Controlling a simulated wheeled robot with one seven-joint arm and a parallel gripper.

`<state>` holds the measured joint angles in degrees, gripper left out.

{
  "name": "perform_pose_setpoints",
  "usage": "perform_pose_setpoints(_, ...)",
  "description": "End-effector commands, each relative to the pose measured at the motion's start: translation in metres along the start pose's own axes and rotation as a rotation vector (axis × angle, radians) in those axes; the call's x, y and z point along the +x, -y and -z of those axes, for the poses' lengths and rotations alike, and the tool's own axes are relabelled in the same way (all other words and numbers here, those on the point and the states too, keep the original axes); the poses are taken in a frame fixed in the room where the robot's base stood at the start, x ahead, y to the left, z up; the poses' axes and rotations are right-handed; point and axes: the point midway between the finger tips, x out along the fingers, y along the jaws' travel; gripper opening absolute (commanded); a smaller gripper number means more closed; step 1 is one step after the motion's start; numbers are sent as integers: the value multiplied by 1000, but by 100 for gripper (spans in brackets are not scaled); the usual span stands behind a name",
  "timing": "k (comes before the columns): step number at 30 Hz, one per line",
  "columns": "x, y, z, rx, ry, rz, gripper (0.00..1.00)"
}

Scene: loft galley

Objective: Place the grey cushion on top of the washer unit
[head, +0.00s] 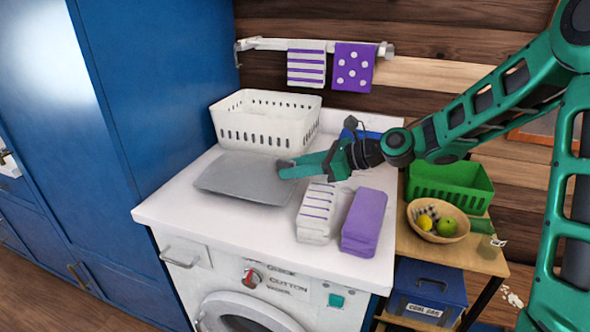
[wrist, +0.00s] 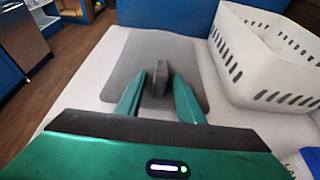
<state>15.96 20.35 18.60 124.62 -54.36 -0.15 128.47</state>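The grey cushion (head: 243,178) lies flat on the white top of the washer unit (head: 190,213), left of centre. It also shows in the wrist view (wrist: 188,62), with a small grey upright piece (wrist: 160,78) rising from it. My gripper (head: 285,168) is at the cushion's right edge in the head view. In the wrist view my gripper's green fingers (wrist: 160,84) stand apart on either side of the upright piece, with a narrow gap to each side. The head view does not show that piece clearly.
A white basket (head: 265,120) stands behind the cushion. Striped (head: 317,212) and purple (head: 364,222) folded towels lie right of it. A shelf at right holds a green crate (head: 450,184) and a fruit bowl (head: 437,220). A tall blue cabinet (head: 140,80) borders the left.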

Motion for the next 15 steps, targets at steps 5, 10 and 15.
perform_pose_setpoints(5, -31, 2, 0, 1, -2, 5, 34)
perform_pose_setpoints(10, -66, 2, 1, 0, -1, 5, 34)
perform_pose_setpoints(15, -93, 1, 1, 1, -1, 5, 34)
